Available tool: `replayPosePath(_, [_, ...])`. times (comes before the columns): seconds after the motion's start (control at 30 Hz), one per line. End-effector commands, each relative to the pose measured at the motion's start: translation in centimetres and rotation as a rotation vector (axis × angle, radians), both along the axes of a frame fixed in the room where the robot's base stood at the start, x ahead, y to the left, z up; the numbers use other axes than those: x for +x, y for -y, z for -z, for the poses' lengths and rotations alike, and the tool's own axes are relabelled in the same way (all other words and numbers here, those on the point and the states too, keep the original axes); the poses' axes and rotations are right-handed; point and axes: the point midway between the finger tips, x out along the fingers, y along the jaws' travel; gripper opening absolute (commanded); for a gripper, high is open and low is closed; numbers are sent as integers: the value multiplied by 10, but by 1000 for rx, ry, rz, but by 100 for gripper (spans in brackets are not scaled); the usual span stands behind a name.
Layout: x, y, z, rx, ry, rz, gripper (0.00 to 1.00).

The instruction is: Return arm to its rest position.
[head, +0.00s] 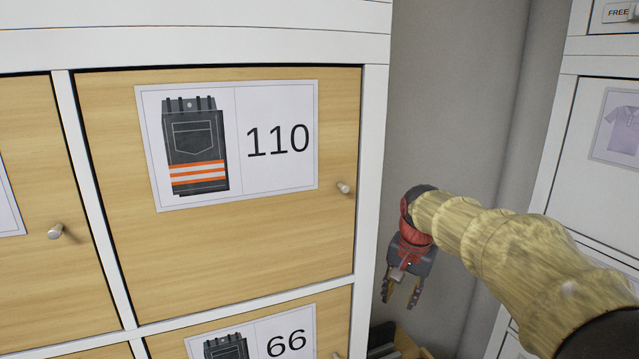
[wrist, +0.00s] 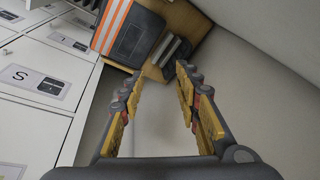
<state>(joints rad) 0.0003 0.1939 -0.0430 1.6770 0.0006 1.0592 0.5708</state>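My gripper (head: 402,293) hangs pointing down in the head view, at the end of my arm, in the gap to the right of the wooden-door cabinet. In the wrist view my gripper (wrist: 160,88) shows its two yellow-padded fingers spread apart with nothing between them. Pale floor shows between and below the fingers. The gripper is apart from the cabinet door marked 110 (head: 230,265) and its knob (head: 343,188).
A wooden surface (wrist: 192,22) bears a dark folded garment with orange and white stripes (wrist: 133,38) beyond the fingertips. White drawers (wrist: 50,73) stand at left in the wrist view. A white cabinet (head: 565,170) stands right in the head view; grey wall lies between.

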Motion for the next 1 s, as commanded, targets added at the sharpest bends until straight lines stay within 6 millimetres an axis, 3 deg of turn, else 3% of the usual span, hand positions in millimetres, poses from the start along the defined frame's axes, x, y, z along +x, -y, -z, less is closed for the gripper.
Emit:
replayPosePath(0.2, [-69, 0, -16, -30, 49, -105, 33])
replayPosePath(0.47, [-149, 0, -16, -73, 103, -230, 33])
replayPosePath(0.67, [-210, 0, -3, -110, 144, -325, 33])
replayPosePath(1.0, [-299, 0, 41, -179, 208, -474, 33])
